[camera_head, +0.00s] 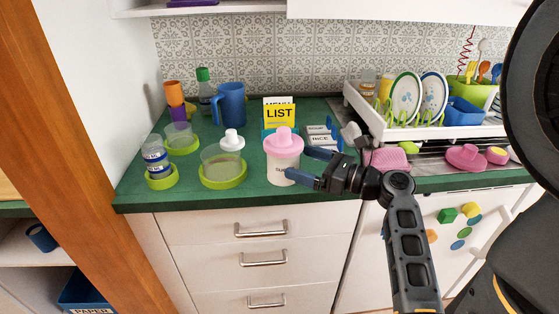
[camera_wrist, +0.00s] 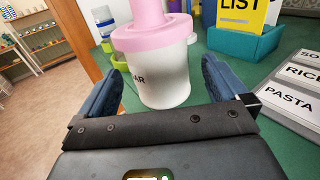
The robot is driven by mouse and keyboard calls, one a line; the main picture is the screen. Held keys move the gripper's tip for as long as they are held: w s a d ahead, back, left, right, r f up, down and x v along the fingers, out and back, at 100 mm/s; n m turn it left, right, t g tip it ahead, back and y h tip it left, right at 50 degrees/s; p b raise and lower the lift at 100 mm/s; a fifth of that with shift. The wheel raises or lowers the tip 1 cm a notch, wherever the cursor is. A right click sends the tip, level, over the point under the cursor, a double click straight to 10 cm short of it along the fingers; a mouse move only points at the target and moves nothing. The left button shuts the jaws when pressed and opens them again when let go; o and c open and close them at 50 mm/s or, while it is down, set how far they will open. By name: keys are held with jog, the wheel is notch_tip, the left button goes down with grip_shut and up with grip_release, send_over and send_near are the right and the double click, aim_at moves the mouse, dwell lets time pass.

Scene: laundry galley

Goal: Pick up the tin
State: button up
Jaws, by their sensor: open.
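The tin (camera_head: 284,168) is a white canister with a wide pink lid and knob, standing upright on the green counter near its front edge. Part of a dark label shows, reading "SU" in the head view and "AR" in the wrist view. My gripper (camera_head: 306,165) is open at the tin's right side in the head view. In the wrist view my gripper (camera_wrist: 162,78) has one blue finger on each side of the tin (camera_wrist: 160,75), with gaps showing between fingers and tin. I cannot tell how far the tin reaches between the fingers.
A yellow LIST card holder (camera_head: 280,115) stands behind the tin, and labelled cards (camera_head: 320,140) lie to its right. A clear container in a green dish (camera_head: 222,172) and a white-knobbed lid (camera_head: 232,140) are left. A dish rack (camera_head: 410,125) stands further right.

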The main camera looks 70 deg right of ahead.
aim_at(284, 146)
jog(key=w, duration=0.4)
jog(key=w+p, duration=0.1)
jog(key=shift+w+d+r, duration=0.25)
jog(key=shift+w+d, duration=0.15)
jog(key=shift+c, duration=0.2)
jog(key=c, duration=0.9)
jog(key=shift+r, duration=0.15)
jog(key=shift+r, duration=1.3)
jog(key=s+d+r, duration=0.2)
jog(key=s, duration=0.1)
jog(key=s+d+r, duration=0.2)
jog(key=s+r, duration=0.1)
jog(key=s+d+r, duration=0.3)
jog(key=shift+s+r, duration=0.1)
jog(key=shift+s, duration=0.15)
